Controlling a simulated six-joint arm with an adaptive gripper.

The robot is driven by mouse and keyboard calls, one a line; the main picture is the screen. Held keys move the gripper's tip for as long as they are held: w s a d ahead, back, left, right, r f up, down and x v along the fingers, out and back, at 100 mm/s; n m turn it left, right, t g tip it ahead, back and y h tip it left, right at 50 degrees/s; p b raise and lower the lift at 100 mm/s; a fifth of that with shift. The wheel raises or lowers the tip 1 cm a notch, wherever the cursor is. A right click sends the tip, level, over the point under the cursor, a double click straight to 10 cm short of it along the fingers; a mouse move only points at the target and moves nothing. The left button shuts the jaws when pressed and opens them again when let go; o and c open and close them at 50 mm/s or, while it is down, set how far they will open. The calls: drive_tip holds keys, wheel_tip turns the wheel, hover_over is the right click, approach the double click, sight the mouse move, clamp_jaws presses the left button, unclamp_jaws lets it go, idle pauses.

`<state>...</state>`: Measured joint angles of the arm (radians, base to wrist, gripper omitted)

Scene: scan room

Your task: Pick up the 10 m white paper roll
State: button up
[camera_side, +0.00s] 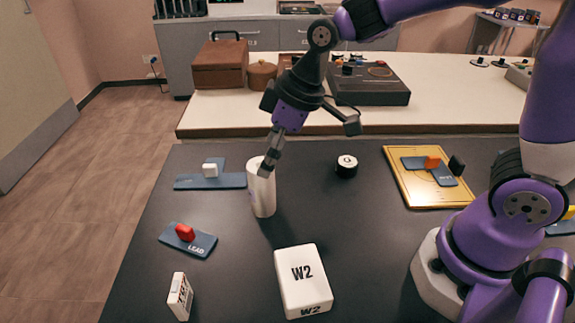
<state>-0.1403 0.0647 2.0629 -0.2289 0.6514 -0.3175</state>
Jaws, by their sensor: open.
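The white paper roll (262,195) stands upright on the dark table, left of the middle in the side view. No length marking on it can be read. My gripper (268,163) reaches down to the roll's upper end, tilted, with its jaws open. Its grey fingers overlap the top of the roll in the picture and hide part of it. I cannot tell whether they touch the roll or are around it.
A white W2 block (302,278) and a small white box (180,296) are nearer. A blue LEAD plate (202,246) and another blue plate (225,181) lie left. A black-and-white cylinder (346,167) and yellow tray (398,188) are right. Dark table is clear between them.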

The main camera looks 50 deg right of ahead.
sight(257, 178)
drive_tip(key=x, duration=0.7)
drive_tip(key=shift+w+d+f, duration=0.1)
drive_tip(key=shift+w, duration=0.1)
drive_tip(key=c, duration=1.3)
